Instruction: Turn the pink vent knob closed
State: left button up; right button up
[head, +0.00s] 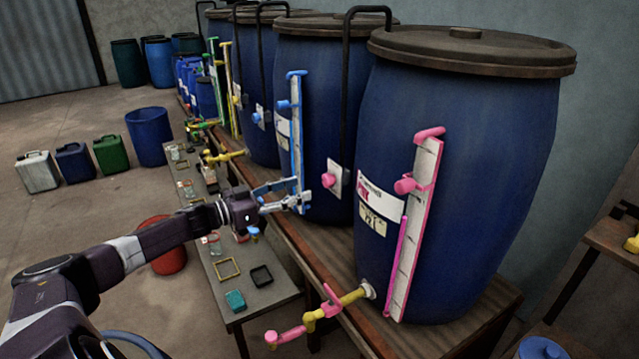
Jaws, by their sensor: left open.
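The pink vent knob (328,180) sits on a small white plate (338,177) at the lower end of a black pipe (347,100). The pipe bends over toward the lid of the nearest blue vat (460,140), which has a pink label. My left gripper (301,190) is open and empty, its fingers pointing right toward the knob. It appears a short way left of the knob and not touching it. The fingers overlap the lower end of a blue-trimmed gauge (297,130) in the picture; I cannot tell whether they touch it. My right gripper is not in view.
A pink-trimmed gauge (415,230) with pink knobs stands on the nearest vat. A yellow tap with a pink handle (330,300) juts out low in front. A narrow grey bench (245,300) with small trays lies beneath my arm. More vats stand behind.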

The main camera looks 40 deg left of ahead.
aim_at(324, 182)
pick_arm(q)
jog(key=p+x, duration=0.1)
jog(key=x, duration=0.4)
jog(key=shift+w+d, duration=0.15)
jog(key=shift+w, duration=0.1)
jog(key=shift+p+x, duration=0.4)
jog(key=shift+x, duration=0.7)
jog(key=shift+f, duration=0.15)
jog(key=shift+c, duration=0.4)
jog(key=c, duration=1.1)
